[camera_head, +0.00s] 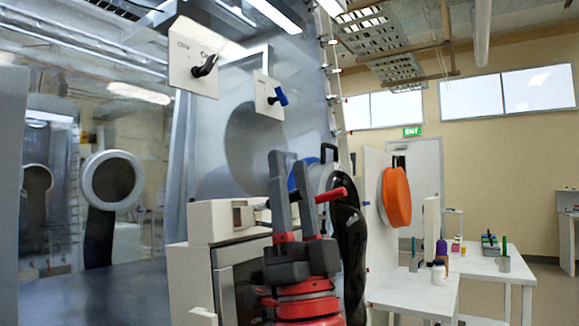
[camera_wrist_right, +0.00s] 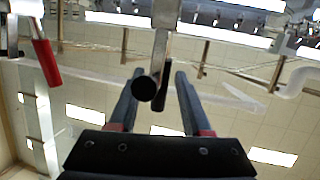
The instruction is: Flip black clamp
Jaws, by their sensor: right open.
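My right gripper (camera_head: 290,160) points upward in front of the glovebox, with its two grey fingers apart. In the right wrist view the open fingers (camera_wrist_right: 158,74) stand on either side of a black round-ended handle (camera_wrist_right: 146,89) on a metal bar; I cannot tell whether they touch it. A black clamp handle (camera_head: 205,67) shows on a white panel at the upper left in the head view; I cannot tell whether it is the same one. A red handle (camera_head: 331,195) is just right of the fingers, and a red handle (camera_wrist_right: 46,62) shows in the wrist view. My left gripper is out of view.
A blue handle (camera_head: 279,96) sits on a second white panel. A round glove port (camera_head: 113,180) is at the left. An orange disc (camera_head: 396,197) hangs to the right, above a white table (camera_head: 415,297) with small bottles. Open floor lies at the far right.

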